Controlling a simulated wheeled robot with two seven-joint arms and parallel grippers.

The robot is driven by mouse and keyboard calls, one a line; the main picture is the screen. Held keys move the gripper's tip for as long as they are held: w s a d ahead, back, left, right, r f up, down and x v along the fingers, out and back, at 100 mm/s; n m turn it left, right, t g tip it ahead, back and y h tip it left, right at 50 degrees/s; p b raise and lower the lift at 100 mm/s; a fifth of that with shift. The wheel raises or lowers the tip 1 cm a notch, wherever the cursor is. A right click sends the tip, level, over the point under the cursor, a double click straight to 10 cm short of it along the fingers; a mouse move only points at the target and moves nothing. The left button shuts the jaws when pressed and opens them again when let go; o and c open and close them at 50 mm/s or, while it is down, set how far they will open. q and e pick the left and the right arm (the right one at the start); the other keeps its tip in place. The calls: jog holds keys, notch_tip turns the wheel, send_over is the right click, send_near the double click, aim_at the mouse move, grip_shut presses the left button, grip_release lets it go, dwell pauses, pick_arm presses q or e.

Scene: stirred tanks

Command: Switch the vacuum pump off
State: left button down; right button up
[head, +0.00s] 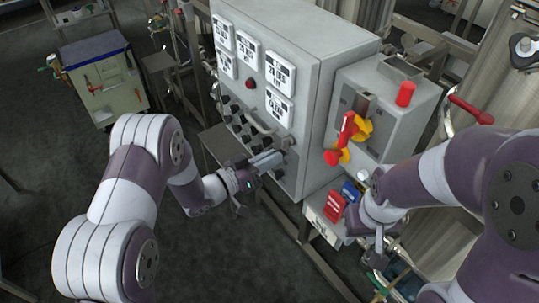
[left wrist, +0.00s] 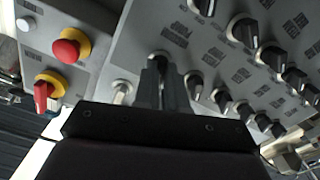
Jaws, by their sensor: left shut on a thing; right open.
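A grey control cabinet (head: 300,60) stands in the middle of the head view, with rows of black rotary knobs on its front. My left gripper (head: 280,154) is at the lower right part of that front. In the left wrist view, my left gripper (left wrist: 163,75) is shut on a black knob (left wrist: 159,55), whose body is mostly hidden by the fingers. My right gripper (head: 378,243) is open, low at the right, away from the knobs.
A smaller grey box (head: 400,95) to the right carries red and yellow controls (head: 348,132). They also show in the left wrist view (left wrist: 68,50). Red and blue items (head: 335,206) lie on a shelf below. A steel tank (head: 490,80) stands at right.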

pick_arm(q)
jog(key=shift+n+p, duration=0.35)
jog(key=shift+n, duration=0.65)
jog(key=c, duration=1.2)
grip_release()
jog(key=b+v, duration=0.1)
jog(key=v, duration=1.1)
jog(key=shift+s+a+b, duration=0.15)
jog(key=shift+a+b, duration=0.15)
